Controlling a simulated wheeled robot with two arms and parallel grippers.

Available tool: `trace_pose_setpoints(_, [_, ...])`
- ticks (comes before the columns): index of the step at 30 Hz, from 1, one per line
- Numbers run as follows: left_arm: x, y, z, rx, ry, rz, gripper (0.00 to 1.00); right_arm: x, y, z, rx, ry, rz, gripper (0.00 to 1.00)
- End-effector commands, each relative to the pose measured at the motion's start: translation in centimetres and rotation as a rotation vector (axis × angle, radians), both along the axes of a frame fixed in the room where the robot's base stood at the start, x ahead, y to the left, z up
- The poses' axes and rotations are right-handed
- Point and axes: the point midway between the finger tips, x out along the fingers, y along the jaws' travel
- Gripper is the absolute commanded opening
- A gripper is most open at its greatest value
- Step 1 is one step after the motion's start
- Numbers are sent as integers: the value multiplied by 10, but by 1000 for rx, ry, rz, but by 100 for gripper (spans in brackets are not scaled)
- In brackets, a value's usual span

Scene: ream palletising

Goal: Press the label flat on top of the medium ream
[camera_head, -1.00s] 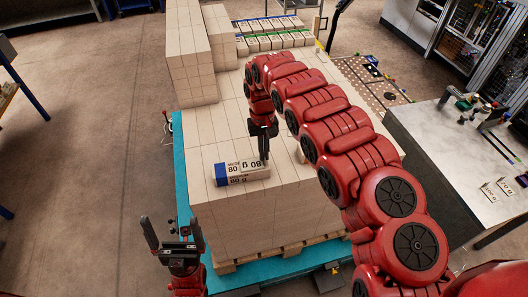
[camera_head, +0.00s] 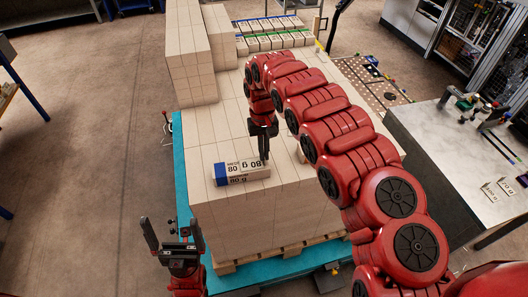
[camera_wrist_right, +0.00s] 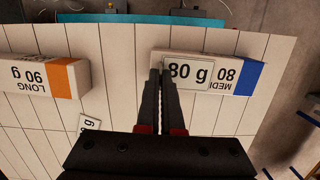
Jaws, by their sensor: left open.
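The medium ream (camera_head: 222,174), white with a blue end, lies on the block of reams; it also shows in the right wrist view (camera_wrist_right: 243,78). The white "80 g" label (camera_wrist_right: 190,72) lies on its top, beside the printed end. My right gripper (camera_wrist_right: 168,74) has its two fingers together, with the tips at the label's edge; whether they press on it is hard to tell. In the head view, the right gripper (camera_head: 265,158) points down at the ream. My left gripper (camera_head: 168,236) is open and empty, in front of the pallet's left corner.
A long ream with an orange end (camera_wrist_right: 62,77) and a small label card (camera_wrist_right: 88,124) lie on the same layer. Taller stacks (camera_head: 187,55) stand at the back left. A grey table (camera_head: 455,150) with label cards is at the right.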

Motion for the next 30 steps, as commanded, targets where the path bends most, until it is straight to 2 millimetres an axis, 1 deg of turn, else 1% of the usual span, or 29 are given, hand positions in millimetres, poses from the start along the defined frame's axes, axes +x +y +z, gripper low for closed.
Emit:
trace_pose_setpoints(6, [0,0,0,0,0,0,100,-1,0,-1,0,2,0,0])
trace_pose_setpoints(12, [0,0,0,0,0,0,100,-1,0,-1,0,1,0,37])
trace_pose_setpoints(23, [0,0,-2,0,0,0,100,1,0,2,0,0,0,38])
trace_pose_setpoints(26, [0,0,-9,0,0,0,100,3,0,12,0,0,0,38])
trace_pose_setpoints(30, [0,0,-19,0,0,0,100,8,2,37,2,-6,2,38])
